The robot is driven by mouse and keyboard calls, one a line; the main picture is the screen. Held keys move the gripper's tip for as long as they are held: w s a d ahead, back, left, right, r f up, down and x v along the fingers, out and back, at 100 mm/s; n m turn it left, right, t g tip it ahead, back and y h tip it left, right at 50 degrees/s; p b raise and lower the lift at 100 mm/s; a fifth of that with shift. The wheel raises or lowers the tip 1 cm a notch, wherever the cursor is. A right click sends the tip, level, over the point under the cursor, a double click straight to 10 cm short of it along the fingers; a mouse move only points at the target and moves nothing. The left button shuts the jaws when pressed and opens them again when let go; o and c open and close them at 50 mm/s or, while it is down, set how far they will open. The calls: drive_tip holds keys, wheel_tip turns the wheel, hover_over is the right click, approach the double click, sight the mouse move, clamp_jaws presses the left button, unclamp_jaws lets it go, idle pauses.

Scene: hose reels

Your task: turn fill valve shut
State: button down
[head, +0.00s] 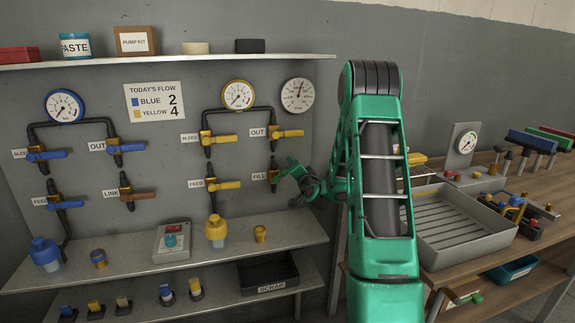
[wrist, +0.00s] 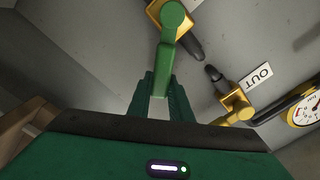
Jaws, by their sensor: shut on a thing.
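The fill valve (head: 273,175) sits on the wall panel beside its FILL label, at the lower end of the right-hand yellow pipe run. In the wrist view its brass body shows at the top, with a green handle (wrist: 167,62) extending toward me, at an angle to the dark pipe. My gripper (head: 292,172) reaches the valve from the right in the head view. In the wrist view its green fingers (wrist: 165,100) are closed around the free end of the green handle. The exact contact is partly hidden between the fingers.
The yellow OUT valve (head: 285,133) is just above; it also shows in the wrist view (wrist: 236,102). The yellow FEED valve (head: 225,184) is left. A shelf (head: 190,255) with bottles runs below. A workbench with a metal tray (head: 425,230) stands right.

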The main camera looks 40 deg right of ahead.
drive_tip(key=shift+s+d+f+m, duration=0.1)
drive_tip(key=shift+d+f+m, duration=0.2)
drive_tip(key=shift+f+m, duration=0.85)
drive_tip(key=shift+s+d+f+m, duration=0.1)
drive_tip(key=shift+d+f+m, duration=0.15)
drive_tip(key=shift+f+m, duration=0.85)
drive_tip(key=shift+s+d+f+m, duration=0.1)
drive_tip(key=shift+d+f+m, duration=0.35)
drive_tip(key=shift+m, duration=1.2)
drive_tip(key=shift+a+f, duration=0.15)
drive_tip(key=shift+a, duration=0.05)
drive_tip(key=c, duration=1.6)
unclamp_jaws()
